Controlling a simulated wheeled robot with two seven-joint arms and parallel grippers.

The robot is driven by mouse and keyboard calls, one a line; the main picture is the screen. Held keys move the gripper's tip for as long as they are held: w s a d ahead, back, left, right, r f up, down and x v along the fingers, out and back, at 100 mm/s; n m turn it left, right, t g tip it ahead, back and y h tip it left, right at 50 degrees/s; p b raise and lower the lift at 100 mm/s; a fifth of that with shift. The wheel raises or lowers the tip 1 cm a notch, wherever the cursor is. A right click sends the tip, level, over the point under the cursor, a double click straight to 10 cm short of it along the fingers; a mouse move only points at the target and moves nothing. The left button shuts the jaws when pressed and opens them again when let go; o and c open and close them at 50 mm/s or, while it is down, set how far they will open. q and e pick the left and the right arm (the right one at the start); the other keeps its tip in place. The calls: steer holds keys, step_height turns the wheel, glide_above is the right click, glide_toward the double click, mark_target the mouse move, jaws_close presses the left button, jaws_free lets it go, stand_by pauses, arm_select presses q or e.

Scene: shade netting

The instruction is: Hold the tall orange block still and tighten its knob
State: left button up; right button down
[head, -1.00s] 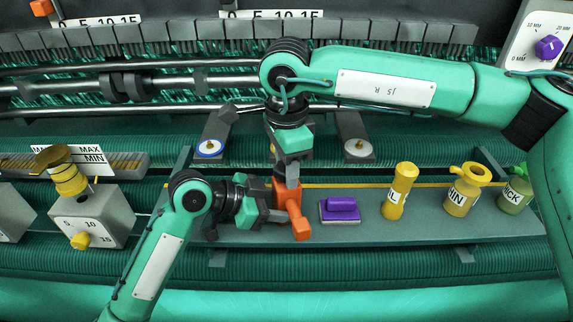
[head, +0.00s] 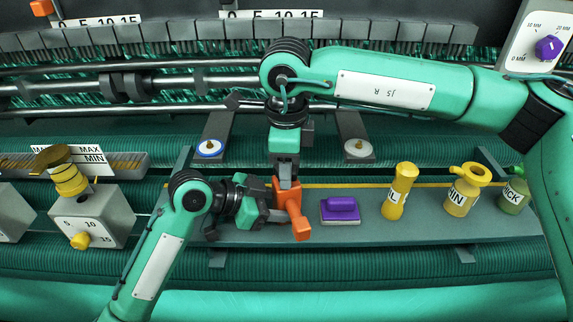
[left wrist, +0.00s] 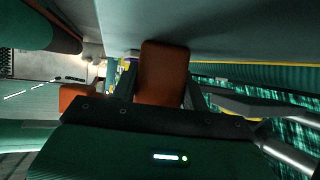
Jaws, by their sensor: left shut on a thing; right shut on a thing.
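The tall orange block (head: 283,188) stands on the grey shelf near its left part. Its orange knob arm (head: 299,224) sticks out toward the front right. My left gripper (head: 268,206) comes in from the left and is shut on the block's side. In the left wrist view the orange block (left wrist: 163,72) sits between the left fingers. My right gripper (head: 287,178) points down from above and is shut on the top of the orange piece, where its fingers hide the knob's top. I cannot tell how tight the knob is.
A grey dial box (head: 98,215) stands at left. Two grey brackets (head: 357,139) flank the right gripper behind.

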arm_select(q)
steer(key=shift+s, duration=0.1)
arm_select(e)
steer(key=c, duration=0.9)
jaws_free()
steer(key=shift+r, duration=0.1)
steer(key=shift+r, duration=1.45)
